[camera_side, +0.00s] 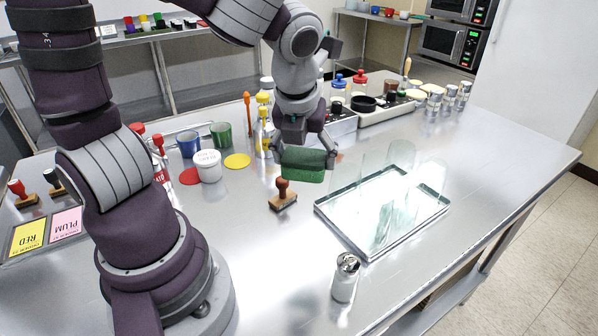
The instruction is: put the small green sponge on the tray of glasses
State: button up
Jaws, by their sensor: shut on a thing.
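The small green sponge (303,161) is held by my gripper (305,150), which is shut on it. The sponge hangs above the steel table, up and to the left of the tray in the picture. The tray (333,222) is a shallow rectangular metal tray with a bright surface. Several clear glasses (401,158) stand on it, mostly at its back and middle. They are transparent, so their edges are hard to make out. The sponge and the tray are apart.
A wooden stamp (283,196) stands on the table just below the sponge. A metal-capped shaker (345,277) stands in front of the tray. A white tub (208,165), a blue cup (188,144) and a green cup (221,135) are at left. Table right of the tray is clear.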

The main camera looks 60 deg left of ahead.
jog(key=shift+s+d+f, duration=0.1)
jog(key=shift+s, duration=0.05)
send_over(381, 168)
jog(key=shift+s+d+f, duration=0.2)
jog(key=shift+f, duration=0.2)
jog(key=shift+s+d+f, duration=0.15)
jog(key=shift+s+f, duration=0.05)
jog(key=shift+f, duration=1.9)
jog(key=shift+f, duration=0.2)
jog(key=o, duration=0.7)
jog(key=shift+c, duration=0.2)
